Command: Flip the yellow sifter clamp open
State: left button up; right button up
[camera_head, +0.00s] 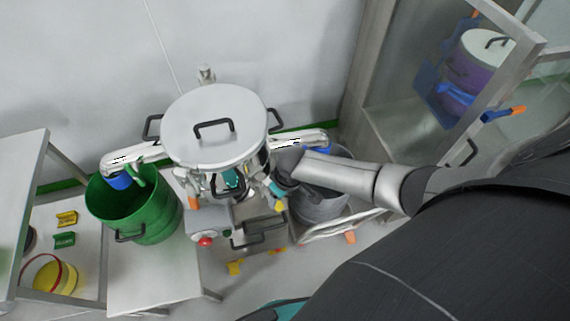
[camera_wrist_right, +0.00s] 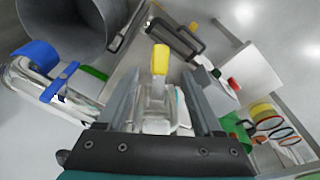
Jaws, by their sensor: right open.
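The sifter (camera_head: 212,135) stands in the middle of the head view, with a round light-grey lid and dark handles. The yellow clamp handle (camera_head: 279,205) shows at its lower right side. In the right wrist view the yellow clamp handle (camera_wrist_right: 160,59) sticks up from a pale metal clamp body (camera_wrist_right: 155,100). My right gripper (camera_wrist_right: 162,76) is open, with one finger on each side of the clamp. I see no clear contact between the fingers and the yellow handle. In the head view my right arm reaches in from the right and partly hides the clamp. My left gripper is out of view.
A green bin (camera_head: 135,208) stands left under a blue-tipped spout. A grey bin (camera_head: 322,203) stands right, beside my arm. A control box with a red button (camera_head: 206,241) sits below the sifter. A glass-sided cabinet (camera_head: 385,110) is at right.

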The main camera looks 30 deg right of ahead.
notch_tip(320, 180, up, 10)
jog(key=s+p, duration=0.1)
jog(key=p, duration=0.1)
jog(key=shift+s+d+r, duration=0.25)
jog(key=shift+s, duration=0.15)
